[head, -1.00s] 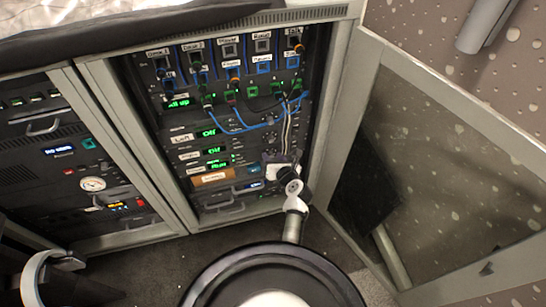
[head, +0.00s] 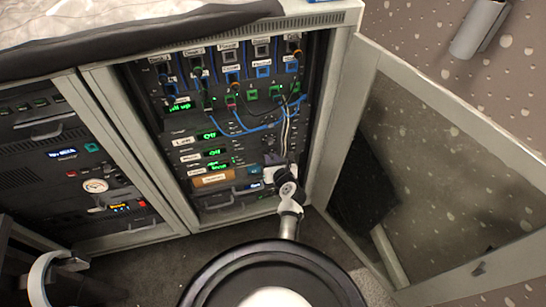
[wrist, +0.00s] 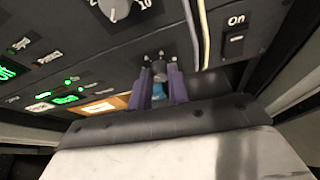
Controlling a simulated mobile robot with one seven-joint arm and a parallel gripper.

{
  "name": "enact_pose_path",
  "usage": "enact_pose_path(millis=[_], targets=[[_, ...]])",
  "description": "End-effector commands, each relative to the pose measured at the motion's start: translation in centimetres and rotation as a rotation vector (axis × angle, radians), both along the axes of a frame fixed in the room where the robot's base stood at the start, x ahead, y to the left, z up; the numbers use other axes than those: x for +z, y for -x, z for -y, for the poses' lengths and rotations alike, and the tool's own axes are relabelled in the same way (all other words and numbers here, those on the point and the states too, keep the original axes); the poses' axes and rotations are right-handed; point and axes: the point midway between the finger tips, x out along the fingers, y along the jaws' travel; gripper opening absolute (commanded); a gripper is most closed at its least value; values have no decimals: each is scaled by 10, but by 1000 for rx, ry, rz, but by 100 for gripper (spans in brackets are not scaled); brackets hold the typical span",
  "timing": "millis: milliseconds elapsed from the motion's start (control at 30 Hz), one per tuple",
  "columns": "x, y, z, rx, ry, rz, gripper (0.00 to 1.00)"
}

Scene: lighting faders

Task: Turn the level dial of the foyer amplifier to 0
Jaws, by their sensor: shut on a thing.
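In the wrist view, my gripper (wrist: 158,90) has two purple fingers closed around a small dark grey knob (wrist: 158,70) on the black rack panel. Most of the knob's sides are hidden by the fingers, and I cannot read its pointer. A larger grey dial (wrist: 116,8) with a printed 10 sits above and to the left, apart from the fingers. In the head view, my gripper (head: 272,171) is against the lower right of the open rack, beside the lowest amplifier rows. Green displays (head: 215,153) glow left of it, two reading Off. The third is too blurred to read.
An On switch (wrist: 233,45) is right of the fingers, with pale cables (wrist: 195,30) hanging between. Blue cables (head: 245,128) hang above my arm. The open cabinet door (head: 420,150) stands to the right. An orange label (head: 212,180) is left of the gripper.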

Motion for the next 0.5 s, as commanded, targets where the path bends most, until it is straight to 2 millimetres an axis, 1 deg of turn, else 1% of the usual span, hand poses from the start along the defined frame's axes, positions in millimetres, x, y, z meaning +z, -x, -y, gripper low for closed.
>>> enact_pose_path(millis=[33, 133, 500], targets=[[4, 0, -1, 1, 36, 8, 0], [5, 1, -2, 1, 124, 31, 0], [3, 1, -6, 2, 464, 123, 0]])
